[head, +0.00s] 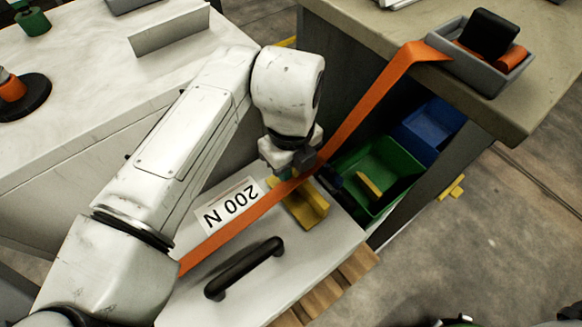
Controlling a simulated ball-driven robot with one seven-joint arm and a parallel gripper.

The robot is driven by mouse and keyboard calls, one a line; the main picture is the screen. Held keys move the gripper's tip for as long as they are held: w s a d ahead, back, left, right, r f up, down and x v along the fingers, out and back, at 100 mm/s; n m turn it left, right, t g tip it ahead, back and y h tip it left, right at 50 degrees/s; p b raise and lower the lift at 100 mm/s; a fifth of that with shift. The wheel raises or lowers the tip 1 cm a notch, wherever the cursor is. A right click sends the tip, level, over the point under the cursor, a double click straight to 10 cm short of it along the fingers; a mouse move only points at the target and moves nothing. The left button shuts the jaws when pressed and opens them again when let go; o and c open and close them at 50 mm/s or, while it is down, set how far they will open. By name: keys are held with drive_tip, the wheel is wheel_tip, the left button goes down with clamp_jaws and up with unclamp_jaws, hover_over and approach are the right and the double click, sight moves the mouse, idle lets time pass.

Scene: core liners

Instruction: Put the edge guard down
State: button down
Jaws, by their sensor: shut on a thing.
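My gripper (296,168) points down over the back right edge of a pale box (328,250) and is shut on a yellow angled edge guard (310,208). The guard is at the box's edge, by an orange strap (240,226). My fingertips and the strap partly hide the guard's upper end. I cannot tell whether the guard rests on the box or is held just above it. The strap runs over the box top and up to the bench at the upper right. Another yellow piece (369,186) lies in a green bin (395,157).
The box has a black handle (244,268) and a "200 N" label (232,205). A blue bin (430,128) stands behind the green one. A grey tray (483,72) with a black and orange item sits on the bench (420,22). A white worktop (60,120) is at left.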

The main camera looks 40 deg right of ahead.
drive_tip(key=shift+f, duration=0.15)
drive_tip(key=c, duration=1)
unclamp_jaws()
wheel_tip(320, 180, up, 12)
drive_tip(key=p, duration=0.4)
drive_tip(key=shift+r+p, duration=0.2)
drive_tip(key=shift+p, duration=0.15)
